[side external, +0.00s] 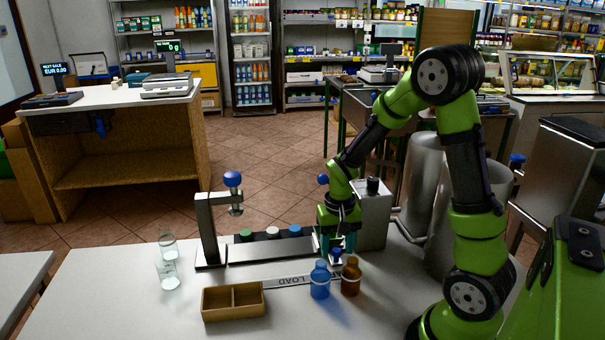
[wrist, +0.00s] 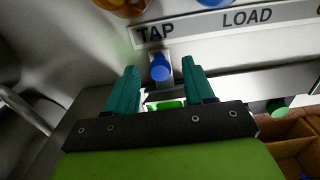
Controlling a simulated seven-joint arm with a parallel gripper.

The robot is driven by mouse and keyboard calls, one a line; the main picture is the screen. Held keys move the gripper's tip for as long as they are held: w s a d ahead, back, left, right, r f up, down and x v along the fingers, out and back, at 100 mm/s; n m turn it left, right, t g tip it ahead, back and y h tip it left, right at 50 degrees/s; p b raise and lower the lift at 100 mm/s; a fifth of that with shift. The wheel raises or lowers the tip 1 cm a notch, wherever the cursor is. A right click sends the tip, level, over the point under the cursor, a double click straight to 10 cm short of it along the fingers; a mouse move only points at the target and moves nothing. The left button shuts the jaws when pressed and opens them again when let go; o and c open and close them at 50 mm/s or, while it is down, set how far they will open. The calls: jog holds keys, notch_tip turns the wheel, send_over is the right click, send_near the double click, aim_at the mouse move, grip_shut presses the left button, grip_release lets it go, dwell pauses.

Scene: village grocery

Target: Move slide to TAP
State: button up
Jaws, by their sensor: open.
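The slide's small blue knob (wrist: 161,68) stands beside the TAP label (wrist: 155,33) in the wrist view. The LOAD label (wrist: 260,16) lies farther right on the same pale strip, which also shows in the side view (side external: 292,280). My gripper (wrist: 159,74) is open, with one teal finger on each side of the knob; I cannot tell whether either touches it. In the side view my gripper (side external: 338,246) points down over the right end of the strip, with the blue knob (side external: 337,257) low between its fingers. The slide's body is mostly hidden.
A blue bottle (side external: 320,281) and a brown bottle (side external: 351,279) stand close in front of my gripper. A two-compartment wooden box (side external: 233,314) is at left. A metal press (side external: 207,230) and a steel box (side external: 373,215) flank the rail. Glasses (side external: 168,272) stand farther left.

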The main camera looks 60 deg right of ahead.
jog(key=shift+r, duration=2.95)
jog(key=shift+s+a+f, duration=0.15)
jog(key=shift+s+a, duration=0.05)
jog(key=shift+a, duration=0.05)
jog(key=s+a+r+n+t+y, duration=0.1)
jog(key=s+a+r+n+t, duration=0.1)
jog(key=a+r, duration=0.5)
jog(key=s+a+r+n+t+y, duration=0.1)
jog(key=s+a+r+n+t, duration=0.2)
jog(key=a+r, duration=0.4)
jog(key=shift+s+r+t, duration=0.35)
jog(key=shift+s+t, duration=0.4)
jog(key=shift+t, duration=0.35)
